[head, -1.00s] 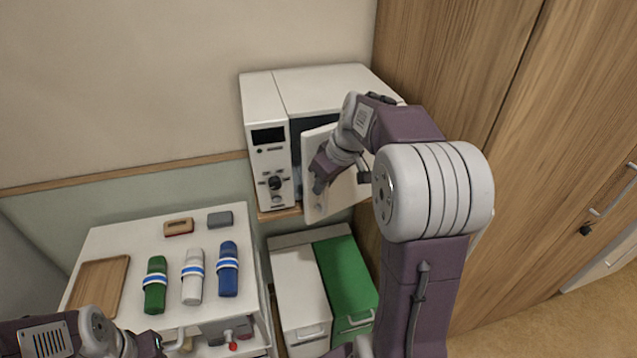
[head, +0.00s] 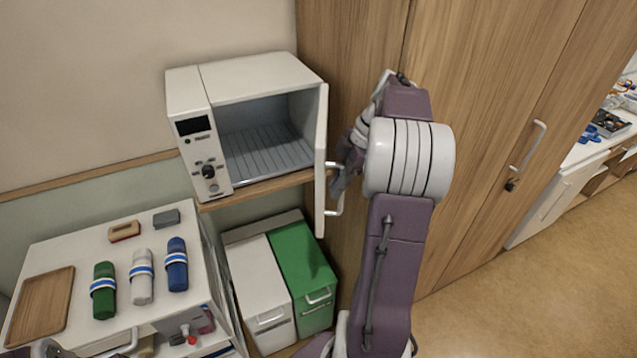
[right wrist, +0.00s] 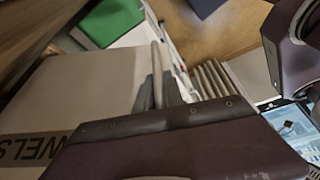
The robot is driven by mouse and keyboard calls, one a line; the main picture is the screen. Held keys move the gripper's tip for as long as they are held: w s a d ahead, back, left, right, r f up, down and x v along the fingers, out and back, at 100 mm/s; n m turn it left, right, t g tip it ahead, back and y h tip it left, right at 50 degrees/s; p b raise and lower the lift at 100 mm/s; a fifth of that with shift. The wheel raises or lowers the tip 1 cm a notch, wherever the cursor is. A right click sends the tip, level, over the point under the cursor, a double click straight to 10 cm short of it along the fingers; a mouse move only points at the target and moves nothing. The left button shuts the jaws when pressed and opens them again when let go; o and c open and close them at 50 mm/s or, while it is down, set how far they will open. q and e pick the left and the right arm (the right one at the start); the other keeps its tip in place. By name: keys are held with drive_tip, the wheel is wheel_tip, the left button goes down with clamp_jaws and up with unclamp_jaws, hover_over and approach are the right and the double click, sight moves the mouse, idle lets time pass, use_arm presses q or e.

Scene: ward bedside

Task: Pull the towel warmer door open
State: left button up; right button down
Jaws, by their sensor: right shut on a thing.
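The towel warmer (head: 262,75) is a white box on a wooden shelf, with a control panel and dial at its left. Its door (head: 321,150) stands wide open, swung out on the right side and seen nearly edge-on. The grey, ribbed interior (head: 265,150) is exposed and looks empty. My right gripper (head: 340,183) is shut on the door handle (head: 333,211) at the door's outer face. In the right wrist view the fingers (right wrist: 165,90) close around the pale handle, beside the door panel (right wrist: 75,95) with part of its lettering.
A white cabinet (head: 70,250) at the left bears a wooden tray (head: 40,305), green, white and blue rolls, and two small blocks. White and green bins (head: 305,265) stand below the warmer. A tall wooden wardrobe (head: 470,130) is close on the right.

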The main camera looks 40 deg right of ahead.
drive_tip(key=shift+s+d+f, duration=0.1)
drive_tip(key=shift+s+d, duration=0.55)
drive_tip(key=shift+d, duration=0.3)
drive_tip(key=c, duration=1.7)
unclamp_jaws()
drive_tip(key=shift+d, duration=0.1)
drive_tip(key=v, duration=0.7)
drive_tip(key=shift+s+r, duration=0.1)
drive_tip(key=shift+r, duration=0.15)
